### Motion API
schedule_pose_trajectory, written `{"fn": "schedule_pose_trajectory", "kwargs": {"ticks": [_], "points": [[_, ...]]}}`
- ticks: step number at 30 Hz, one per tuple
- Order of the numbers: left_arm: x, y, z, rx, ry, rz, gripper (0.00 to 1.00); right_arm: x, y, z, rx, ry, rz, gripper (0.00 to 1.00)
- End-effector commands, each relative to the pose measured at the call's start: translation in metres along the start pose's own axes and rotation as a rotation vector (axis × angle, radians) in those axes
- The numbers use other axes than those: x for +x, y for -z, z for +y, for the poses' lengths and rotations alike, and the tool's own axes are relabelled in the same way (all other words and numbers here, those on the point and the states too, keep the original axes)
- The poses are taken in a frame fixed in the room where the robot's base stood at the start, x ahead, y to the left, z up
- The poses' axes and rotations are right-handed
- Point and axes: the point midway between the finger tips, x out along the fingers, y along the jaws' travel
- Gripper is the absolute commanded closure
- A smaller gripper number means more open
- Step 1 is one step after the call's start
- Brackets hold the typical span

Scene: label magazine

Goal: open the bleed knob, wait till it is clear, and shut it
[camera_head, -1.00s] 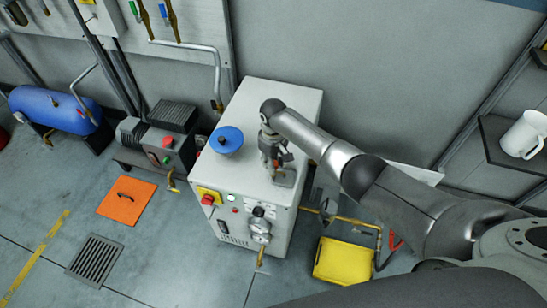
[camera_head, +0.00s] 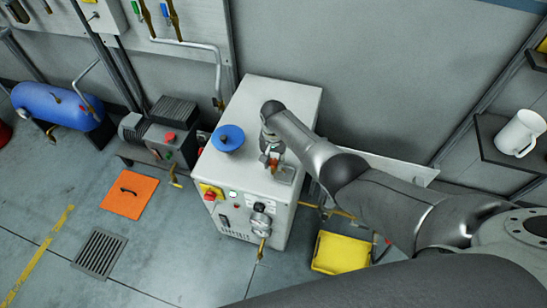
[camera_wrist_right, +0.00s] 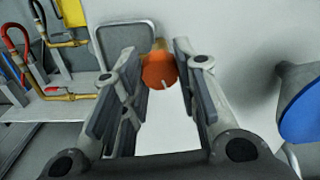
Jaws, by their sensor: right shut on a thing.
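The bleed knob (camera_wrist_right: 159,71) is a round orange knob with a short white mark, on a brass fitting, in the right wrist view. In the head view it shows small and orange (camera_head: 272,166) on top of the white cabinet (camera_head: 290,105), beside a small grey tray (camera_head: 284,175). My right gripper (camera_head: 270,158) comes down over the knob; its fingers (camera_wrist_right: 158,62) stand on both sides of it in the wrist view and are shut on it. Any flow from the fitting cannot be made out. My left gripper is not in view.
A blue round-topped thing (camera_head: 228,138) sits on the cabinet left of my gripper. A yellow box (camera_head: 341,253) stands on the floor at right. An orange floor plate (camera_head: 130,194) lies at left.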

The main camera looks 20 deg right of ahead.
Motion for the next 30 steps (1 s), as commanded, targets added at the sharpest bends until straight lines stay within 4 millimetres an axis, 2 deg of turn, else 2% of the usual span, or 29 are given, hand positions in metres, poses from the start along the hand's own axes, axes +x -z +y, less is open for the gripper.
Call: {"fn": "schedule_pose_trajectory", "kwargs": {"ticks": [6,15,30], "points": [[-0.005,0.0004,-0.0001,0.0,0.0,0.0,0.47,-0.0033,0.0024,-0.0016,0.171,0.005,0.005,0.95],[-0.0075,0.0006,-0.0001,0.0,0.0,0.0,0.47,-0.0032,0.0032,-0.0008,0.325,0.004,0.007,0.95],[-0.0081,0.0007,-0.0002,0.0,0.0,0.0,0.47,-0.0035,0.0043,-0.0007,0.38,0.005,0.009,0.95]]}}
